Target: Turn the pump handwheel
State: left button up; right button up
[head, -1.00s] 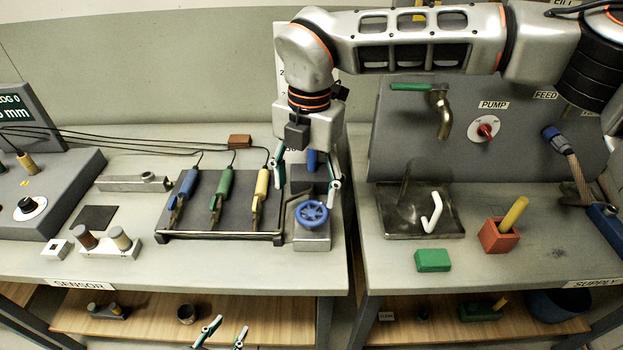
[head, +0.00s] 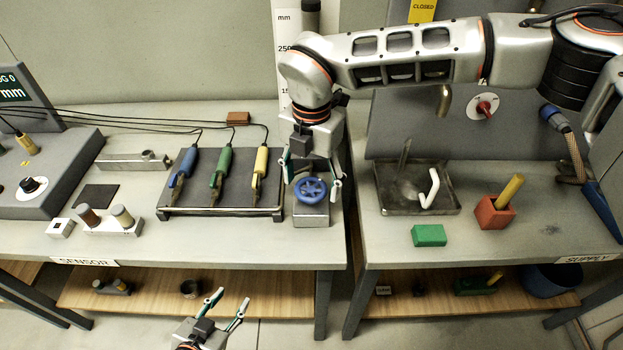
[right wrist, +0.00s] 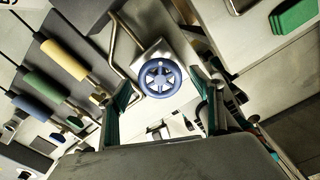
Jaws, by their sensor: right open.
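The blue handwheel (head: 312,190) sits on top of a small grey metal block at the right end of the left bench. It also shows in the right wrist view (right wrist: 160,78), face-on between the fingers. My right gripper (head: 312,186) points down over the wheel with its fingers open, one on each side. In the right wrist view the right gripper's fingers (right wrist: 162,115) stand apart from the rim, with nothing between them but the wheel beyond. My left gripper (head: 229,299) is open and empty, low in front of the left bench.
A rack (head: 222,209) with blue, green and yellow handled probes stands left of the wheel. A gap separates the benches. The right bench holds a metal tray (head: 388,205), green block (head: 429,235) and red holder (head: 494,212). A red knob (head: 484,107) is on the panel.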

jog(key=c, duration=1.1)
jog(key=shift+n, duration=0.3)
